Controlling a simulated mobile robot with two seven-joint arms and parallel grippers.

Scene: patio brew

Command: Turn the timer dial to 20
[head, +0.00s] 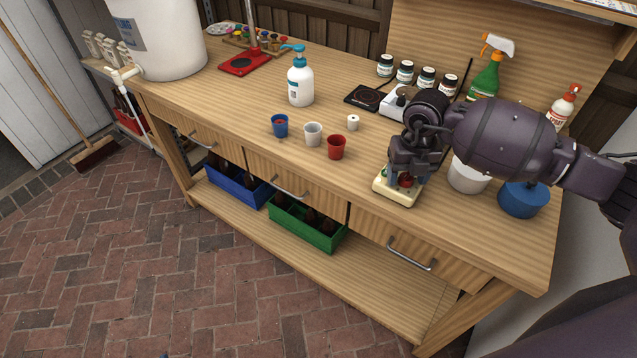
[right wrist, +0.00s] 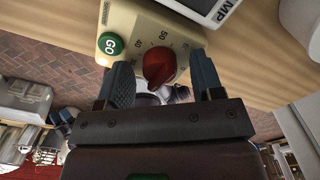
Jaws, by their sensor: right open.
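The timer (head: 382,188) is a cream box near the front edge of the workbench, mostly covered by my right gripper (head: 405,180) in the head view. In the right wrist view the timer (right wrist: 133,22) shows a red dial (right wrist: 159,66), printed numbers including 40, 50 and 60, and a green GO button (right wrist: 111,43). My right gripper (right wrist: 162,85) is open, with one finger on each side of the red dial. I cannot tell whether the fingers touch it. The dial's exact setting is unclear. My left gripper is not in view.
A red cup (head: 337,147), a white cup (head: 313,134) and a blue cup (head: 280,125) stand to the left. A drawer handle (head: 410,254) sticks out below the timer.

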